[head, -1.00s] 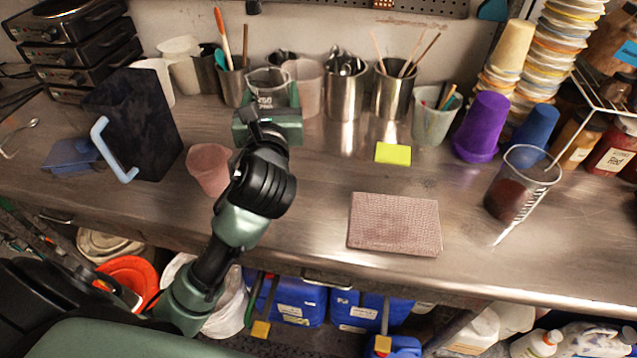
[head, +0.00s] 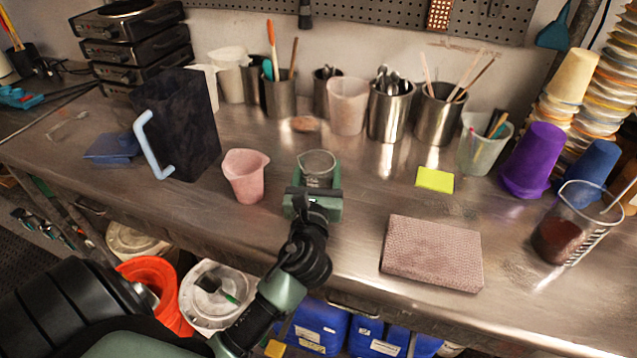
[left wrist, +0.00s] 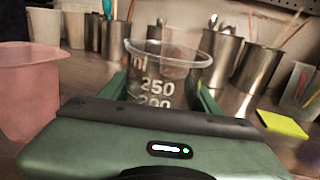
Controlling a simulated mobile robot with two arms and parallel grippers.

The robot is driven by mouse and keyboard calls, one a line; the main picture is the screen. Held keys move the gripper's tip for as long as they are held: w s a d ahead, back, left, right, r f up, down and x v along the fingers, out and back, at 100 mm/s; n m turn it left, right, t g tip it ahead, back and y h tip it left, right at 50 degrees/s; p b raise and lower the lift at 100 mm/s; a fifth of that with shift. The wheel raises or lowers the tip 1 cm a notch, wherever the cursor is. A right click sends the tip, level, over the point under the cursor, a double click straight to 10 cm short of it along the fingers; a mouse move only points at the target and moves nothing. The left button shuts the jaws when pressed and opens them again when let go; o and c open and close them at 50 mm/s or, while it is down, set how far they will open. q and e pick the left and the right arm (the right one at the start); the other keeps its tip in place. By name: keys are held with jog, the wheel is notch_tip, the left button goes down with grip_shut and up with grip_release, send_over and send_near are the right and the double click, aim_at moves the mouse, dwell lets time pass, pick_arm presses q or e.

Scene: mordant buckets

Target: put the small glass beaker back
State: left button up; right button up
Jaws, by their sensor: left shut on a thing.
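The small glass beaker (head: 317,166) is clear, with white volume marks that show in the left wrist view (left wrist: 165,75). My left gripper (head: 316,190) is shut on it, with a green finger on each side. The beaker is upright, low over the front middle of the bench; I cannot tell whether its base touches the metal, as the gripper hides it. My right gripper is not in view.
A pink cup (head: 246,177) stands just left of the beaker. A dark pitcher (head: 180,125) stands farther left. A pink textured block (head: 433,252) and yellow notes (head: 435,180) lie to the right. Steel cups (head: 390,110) line the back.

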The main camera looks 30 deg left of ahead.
aim_at(318, 183)
pick_arm(q)
jog(key=shift+f+b, duration=0.35)
jog(key=shift+f, duration=1.2)
jog(key=shift+f, duration=0.1)
jog(key=o, duration=1.7)
jog(key=shift+o, duration=0.2)
jog(key=shift+s+d, duration=0.2)
jog(key=shift+s, duration=0.1)
jog(key=b+v, duration=0.1)
jog(key=v, duration=0.9)
jog(key=shift+s+d+b, duration=0.2)
jog(key=shift+s+b, duration=0.1)
jog(key=shift+b, duration=0.1)
jog(key=shift+s+d, duration=0.15)
jog(key=shift+s, duration=0.15)
